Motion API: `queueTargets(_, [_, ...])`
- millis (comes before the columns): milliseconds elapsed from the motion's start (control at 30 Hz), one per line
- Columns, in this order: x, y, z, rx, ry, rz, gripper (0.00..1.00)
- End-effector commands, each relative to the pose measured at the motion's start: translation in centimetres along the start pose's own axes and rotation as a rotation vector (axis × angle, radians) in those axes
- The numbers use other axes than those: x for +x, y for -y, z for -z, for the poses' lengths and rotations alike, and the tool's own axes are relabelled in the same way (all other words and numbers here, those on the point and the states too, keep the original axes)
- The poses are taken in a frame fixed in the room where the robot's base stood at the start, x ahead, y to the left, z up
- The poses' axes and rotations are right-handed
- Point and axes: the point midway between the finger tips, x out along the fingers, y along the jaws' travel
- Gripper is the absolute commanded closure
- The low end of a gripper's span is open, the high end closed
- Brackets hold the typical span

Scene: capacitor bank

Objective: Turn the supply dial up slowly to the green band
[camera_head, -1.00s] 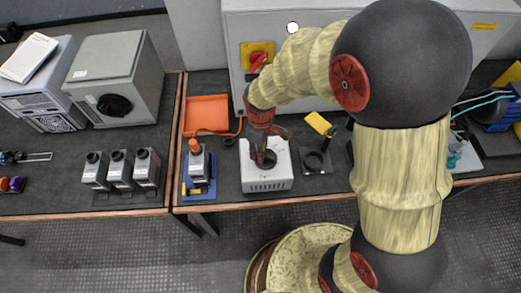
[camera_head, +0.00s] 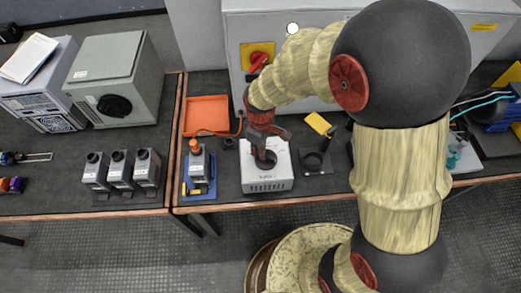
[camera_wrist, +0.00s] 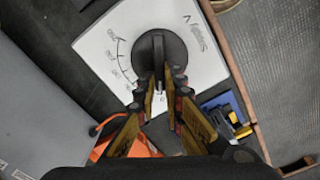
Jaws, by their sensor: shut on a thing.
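The supply (camera_head: 281,181) is a white box at the front of the bench, with a round black dial (camera_wrist: 158,50) on its top face. The wrist view shows the dial's raised grip and a curved printed scale (camera_wrist: 121,60) beside it. I cannot make out a green band or read the numbers. My gripper (camera_head: 263,158) points down over the supply. Its fingers (camera_wrist: 161,84) stand on either side of the dial's grip, shut on it. The fingers hide part of the dial in the head view.
A blue stand with a grey unit (camera_head: 197,165) is left of the supply, and a dark stand (camera_head: 315,162) is right. An orange tray (camera_head: 206,114) lies behind. The grey cabinet (camera_head: 300,80) with a red switch (camera_head: 258,60) closes off the back.

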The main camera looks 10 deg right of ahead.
Motion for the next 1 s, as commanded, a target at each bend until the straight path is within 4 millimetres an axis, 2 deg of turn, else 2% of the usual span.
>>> queueTargets(700, [-0.14,-0.83,-0.18,0.416,0.000,0.000,1.00])
queueTargets(1000, [-0.09,-0.99,-0.22,0.496,-0.001,0.000,1.00])
